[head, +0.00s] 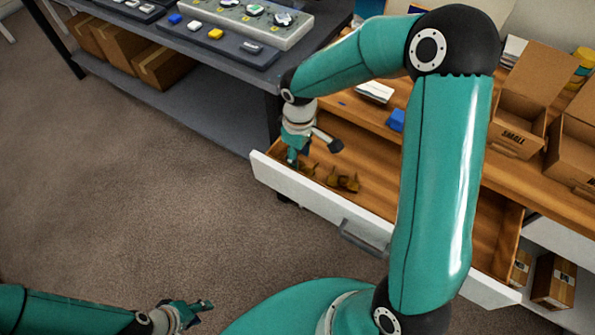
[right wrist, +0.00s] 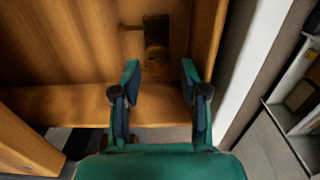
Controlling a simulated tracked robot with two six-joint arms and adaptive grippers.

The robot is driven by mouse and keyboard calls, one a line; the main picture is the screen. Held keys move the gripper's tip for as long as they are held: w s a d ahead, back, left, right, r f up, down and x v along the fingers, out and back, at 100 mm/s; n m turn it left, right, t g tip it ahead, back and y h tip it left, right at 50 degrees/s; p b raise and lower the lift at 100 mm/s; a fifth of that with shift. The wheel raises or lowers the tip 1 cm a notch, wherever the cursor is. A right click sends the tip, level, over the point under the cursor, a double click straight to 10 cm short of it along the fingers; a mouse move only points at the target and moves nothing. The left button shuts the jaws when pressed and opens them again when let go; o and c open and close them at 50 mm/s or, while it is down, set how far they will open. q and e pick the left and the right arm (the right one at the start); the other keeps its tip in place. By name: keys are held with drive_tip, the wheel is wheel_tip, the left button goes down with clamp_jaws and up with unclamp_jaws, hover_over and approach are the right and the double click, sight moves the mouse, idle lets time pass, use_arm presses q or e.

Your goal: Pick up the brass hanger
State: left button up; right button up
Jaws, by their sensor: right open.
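Several small brass hangers (head: 344,182) lie in the open wooden drawer, near its left end. My right gripper (head: 298,157) reaches down into that end of the drawer, close to the leftmost brass pieces. In the right wrist view, my right gripper (right wrist: 158,78) is open, with nothing between its fingertips. A brass hanger (right wrist: 156,42) shows just beyond the fingertips, near the drawer's side wall; it looks dark and slightly blurred. My left gripper (head: 197,311) is low at the left, over the floor and far from the drawer; its finger gap is too small to tell.
The drawer's white front (head: 318,199) has a grey handle (head: 362,238). A blue block (head: 396,120) and open cardboard boxes (head: 520,105) stand on the wooden top behind. A dark bench (head: 225,62) with a control panel stands at the upper left. Carpet at left is clear.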

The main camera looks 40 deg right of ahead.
sight(300, 165)
drive_tip(key=shift+s+d+f, duration=0.1)
drive_tip(key=shift+d+f, duration=0.05)
drive_tip(key=shift+f, duration=2.5)
clamp_jaws()
